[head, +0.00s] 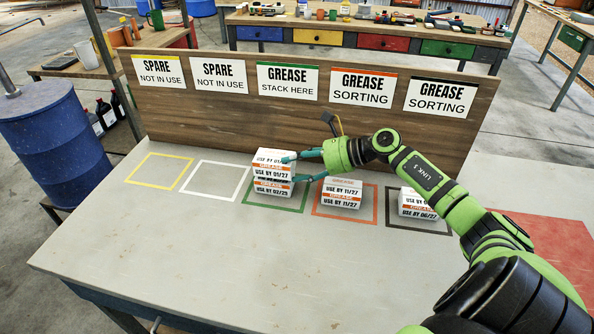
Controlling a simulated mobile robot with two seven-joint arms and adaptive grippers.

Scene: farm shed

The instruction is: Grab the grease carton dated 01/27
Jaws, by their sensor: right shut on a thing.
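A white grease carton (270,159) with an orange band sits at the top of the stack in the green square. My right gripper (289,169) comes from the right and is shut on this upper carton. I cannot tell whether the two cartons touch. My left gripper is not in view.
A grease carton (342,194) marked 11/27 stands in the orange square. Another carton (418,205), marked 06/27, stands in the dark square, partly behind my right arm. The yellow square (160,171) and white square (216,180) are empty. A wooden board (220,113) with signs stands behind.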

